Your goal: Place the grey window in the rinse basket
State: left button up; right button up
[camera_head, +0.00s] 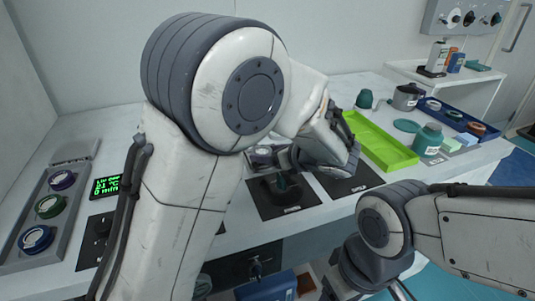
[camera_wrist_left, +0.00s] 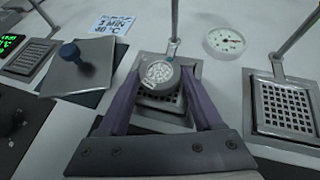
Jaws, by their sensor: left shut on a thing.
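My left gripper (camera_wrist_left: 161,82) is shut on the grey window (camera_wrist_left: 159,74), a round grey disc with a pale patterned face, in the left wrist view. The disc shows over a square perforated metal basket (camera_wrist_left: 168,100) with an upright rod; I cannot tell whether they touch. Another perforated basket (camera_wrist_left: 285,108) is at the right and a third (camera_wrist_left: 33,55) at the far left. In the head view my left gripper (camera_head: 270,157) is partly hidden by its own arm. Which basket is the rinse one I cannot read. My right gripper is out of view.
A metal lid with a blue knob (camera_wrist_left: 72,52) and a round gauge (camera_wrist_left: 225,40) flank the middle basket. A bright green tray (camera_head: 380,142) and a teal jar (camera_head: 428,140) stand at the right.

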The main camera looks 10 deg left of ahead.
pick_arm(q)
jog(key=shift+f, duration=0.15)
jog(key=o, duration=1.4)
jog(key=shift+r, duration=0.25)
jog(key=p+v, duration=0.2)
jog(key=v, duration=1)
jog(key=shift+d, duration=0.1)
jog(key=shift+f, duration=0.1)
